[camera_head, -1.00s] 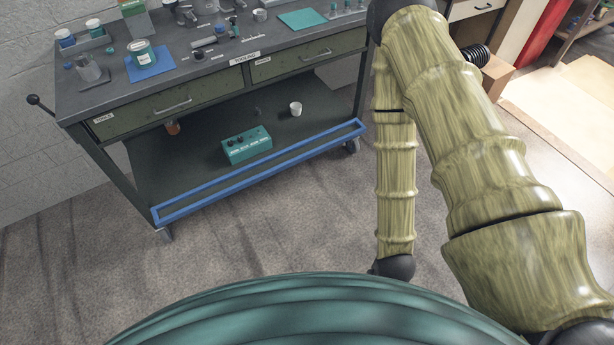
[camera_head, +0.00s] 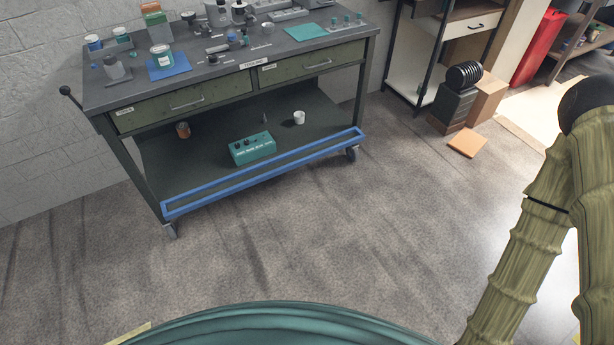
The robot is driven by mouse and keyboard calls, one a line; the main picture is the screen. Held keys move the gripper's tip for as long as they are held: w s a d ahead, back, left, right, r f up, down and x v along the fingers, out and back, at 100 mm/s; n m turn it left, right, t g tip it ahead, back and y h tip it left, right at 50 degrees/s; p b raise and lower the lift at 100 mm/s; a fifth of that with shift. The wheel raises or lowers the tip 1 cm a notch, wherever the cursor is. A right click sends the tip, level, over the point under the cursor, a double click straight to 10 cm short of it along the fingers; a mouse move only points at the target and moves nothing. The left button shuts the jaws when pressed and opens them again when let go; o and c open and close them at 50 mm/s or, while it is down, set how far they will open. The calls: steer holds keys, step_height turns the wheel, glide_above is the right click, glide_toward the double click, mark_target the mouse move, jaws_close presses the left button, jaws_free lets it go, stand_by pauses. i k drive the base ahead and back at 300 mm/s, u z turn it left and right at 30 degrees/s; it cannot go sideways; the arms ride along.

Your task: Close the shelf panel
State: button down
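The shelf panel appears to be the blue rectangular frame (camera_head: 270,177) along the front edge of the cart's lower shelf (camera_head: 190,165). It looks tilted outward, with its lower long side ahead of the shelf edge. I cannot tell how it is hinged. A teal box with knobs (camera_head: 252,148), a white cup (camera_head: 299,118) and a brown jar (camera_head: 183,130) stand on the lower shelf behind it. My arm shows at the right edge, well away from the panel. My gripper is out of view.
The cart's top (camera_head: 215,72) holds bottles, a blue mat (camera_head: 168,63), a teal mat (camera_head: 305,32) and several small parts. Two drawers are shut below it. Boxes (camera_head: 487,98) and an orange tile (camera_head: 467,143) lie right of the cart. The floor in front is clear.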

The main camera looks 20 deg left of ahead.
mark_target(177, 206)
steer(key=z, duration=0.1)
steer(key=i, duration=0.6)
steer(key=u, duration=0.75)
steer(key=i, duration=0.45)
steer(key=u, duration=0.5)
